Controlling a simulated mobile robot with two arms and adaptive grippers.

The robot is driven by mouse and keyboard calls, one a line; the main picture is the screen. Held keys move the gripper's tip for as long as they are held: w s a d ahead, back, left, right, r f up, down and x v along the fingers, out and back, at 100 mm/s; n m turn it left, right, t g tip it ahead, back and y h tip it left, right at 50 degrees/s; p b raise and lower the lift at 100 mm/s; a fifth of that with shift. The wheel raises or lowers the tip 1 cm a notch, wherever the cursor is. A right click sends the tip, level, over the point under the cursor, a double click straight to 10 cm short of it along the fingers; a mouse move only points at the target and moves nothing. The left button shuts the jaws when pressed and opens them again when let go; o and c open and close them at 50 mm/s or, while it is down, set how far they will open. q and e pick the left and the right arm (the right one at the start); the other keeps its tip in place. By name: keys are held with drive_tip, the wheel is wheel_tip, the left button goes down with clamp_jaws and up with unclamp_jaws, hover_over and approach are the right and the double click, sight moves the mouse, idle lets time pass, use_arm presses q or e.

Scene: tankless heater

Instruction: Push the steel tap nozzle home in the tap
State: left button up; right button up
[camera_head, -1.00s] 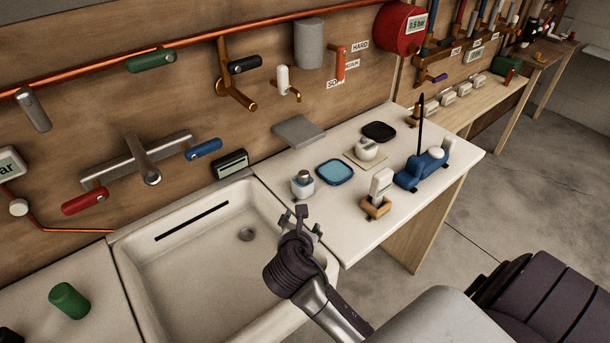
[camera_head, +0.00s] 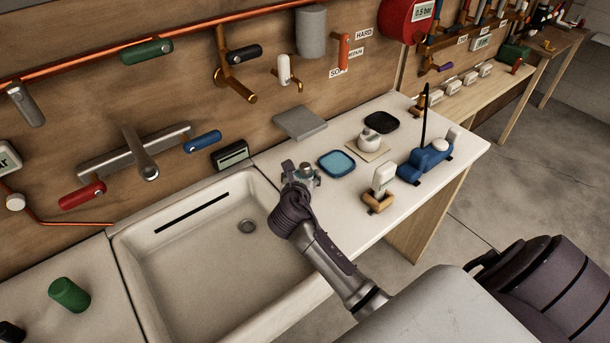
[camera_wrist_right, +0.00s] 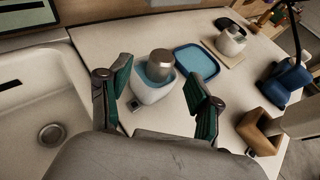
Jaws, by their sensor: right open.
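The steel tap nozzle appears to be the short grey cylinder (camera_wrist_right: 160,64) standing upright in a small white holder (camera_wrist_right: 152,95) with a blue inside, on the white counter. In the head view my right gripper (camera_head: 301,176) is beside this holder and partly hides it. In the right wrist view the open fingers (camera_wrist_right: 157,76) stand on either side of the holder and nozzle, with visible gaps. The steel tap (camera_head: 140,154) is on the wooden wall over the sink, with a red and a blue handle; the inside of its spout end is hidden. My left gripper is out of view.
The white sink (camera_head: 185,260) lies left of my right gripper. A blue-lined tray (camera_head: 337,164), a white pot (camera_head: 369,140), a wooden block with a white piece (camera_head: 380,190) and a blue device (camera_head: 425,160) stand on the counter. A green cylinder (camera_head: 69,294) is at lower left.

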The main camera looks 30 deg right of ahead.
sight(304, 169)
drive_tip(key=x, duration=0.4)
drive_tip(key=shift+w+d, duration=0.1)
drive_tip(key=shift+d, duration=0.15)
drive_tip(key=shift+a, duration=0.1)
drive_tip(key=shift+c, duration=0.5)
clamp_jaws()
